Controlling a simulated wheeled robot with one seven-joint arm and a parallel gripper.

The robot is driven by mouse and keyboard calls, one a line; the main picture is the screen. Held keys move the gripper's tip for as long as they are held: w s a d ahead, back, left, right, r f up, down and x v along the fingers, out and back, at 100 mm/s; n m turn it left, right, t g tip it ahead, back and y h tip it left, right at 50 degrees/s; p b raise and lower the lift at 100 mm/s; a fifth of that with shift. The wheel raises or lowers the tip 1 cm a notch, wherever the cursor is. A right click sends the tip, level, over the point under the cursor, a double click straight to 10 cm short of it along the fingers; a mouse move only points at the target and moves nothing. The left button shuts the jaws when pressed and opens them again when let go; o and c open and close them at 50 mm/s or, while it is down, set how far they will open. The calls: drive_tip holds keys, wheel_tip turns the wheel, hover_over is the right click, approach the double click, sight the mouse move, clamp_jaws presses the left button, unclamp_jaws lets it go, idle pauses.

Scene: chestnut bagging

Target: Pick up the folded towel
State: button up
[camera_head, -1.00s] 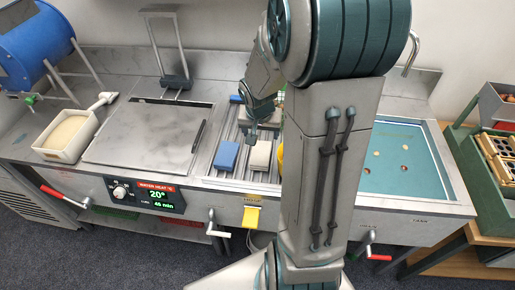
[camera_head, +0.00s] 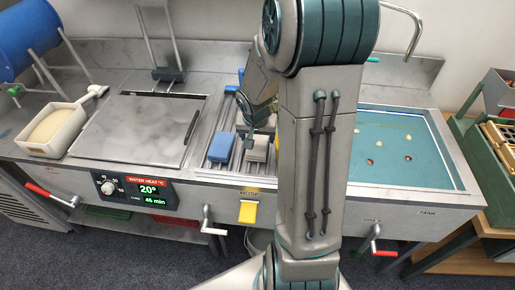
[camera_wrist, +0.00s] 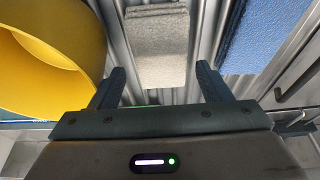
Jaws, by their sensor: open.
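A beige-grey folded towel (camera_head: 257,150) lies on the ribbed metal rack in the middle of the counter. In the wrist view the towel (camera_wrist: 155,45) sits ahead of and between the two fingers. My gripper (camera_wrist: 160,80) is open and empty, with one finger to each side of the towel's near end. In the head view my gripper (camera_head: 257,117) is just above and behind the towel, and part of the towel is hidden by my arm. I cannot tell the exact height gap.
A blue folded piece (camera_head: 221,148) lies left of the towel and also shows in the wrist view (camera_wrist: 255,35). A yellow rounded thing (camera_wrist: 50,60) stands close by my left finger. A teal basin (camera_head: 400,180) is at the right and a flat metal lid (camera_head: 135,130) at the left.

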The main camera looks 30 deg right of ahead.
sight(257, 143)
drive_tip(key=x, duration=0.1)
drive_tip(key=b+x, duration=0.1)
drive_tip(key=x, duration=0.1)
drive_tip(key=shift+s+a, duration=0.1)
drive_tip(key=shift+a, duration=0.1)
drive_tip(key=shift+d+f+b, duration=0.15)
drive_tip(key=shift+f+b, duration=0.15)
drive_tip(key=shift+b, duration=0.05)
drive_tip(key=c, duration=0.8)
drive_tip(key=shift+r, duration=0.15)
drive_tip(key=shift+c, duration=0.2)
